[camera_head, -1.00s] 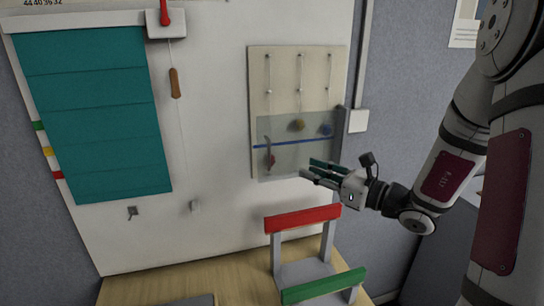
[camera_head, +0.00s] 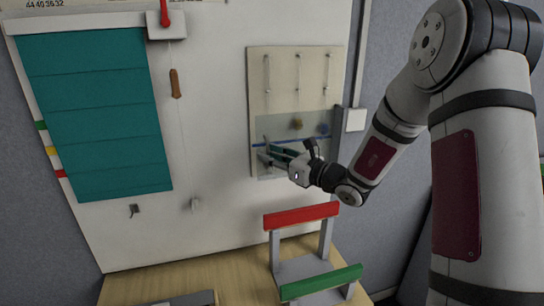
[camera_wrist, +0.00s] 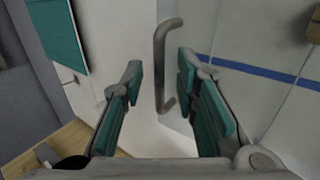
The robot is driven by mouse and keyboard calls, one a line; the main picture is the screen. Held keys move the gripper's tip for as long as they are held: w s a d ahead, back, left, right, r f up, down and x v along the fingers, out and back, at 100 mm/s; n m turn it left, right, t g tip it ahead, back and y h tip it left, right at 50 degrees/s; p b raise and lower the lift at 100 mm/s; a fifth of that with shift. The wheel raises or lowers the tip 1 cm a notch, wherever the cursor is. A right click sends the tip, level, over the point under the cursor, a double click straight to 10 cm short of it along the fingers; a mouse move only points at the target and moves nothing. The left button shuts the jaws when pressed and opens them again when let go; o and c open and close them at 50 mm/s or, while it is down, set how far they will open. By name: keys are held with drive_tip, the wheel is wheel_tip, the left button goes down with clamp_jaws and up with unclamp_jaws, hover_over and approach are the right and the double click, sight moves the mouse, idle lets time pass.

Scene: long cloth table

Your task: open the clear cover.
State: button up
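The clear cover (camera_head: 318,122) is a see-through panel with a blue stripe over the lower part of a beige board on the wall. It looks closed. Its grey bar handle (camera_wrist: 160,50) stands upright near the cover's left edge. My gripper (camera_head: 268,152) is in front of the handle, pointing left at it. In the wrist view my gripper (camera_wrist: 160,68) is open, with one teal-padded finger on each side of the handle. I see a gap between the handle and each finger.
The beige board (camera_head: 283,62) has several small hooks or rods above the cover. A teal blind (camera_head: 95,110) hangs at left, with a brown-handled cord (camera_head: 175,84) beside it. Below stands a grey frame with red (camera_head: 300,215) and green bars on a wooden table (camera_head: 235,275).

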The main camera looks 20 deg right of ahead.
clamp_jaws()
drive_tip(key=shift+s, duration=0.1)
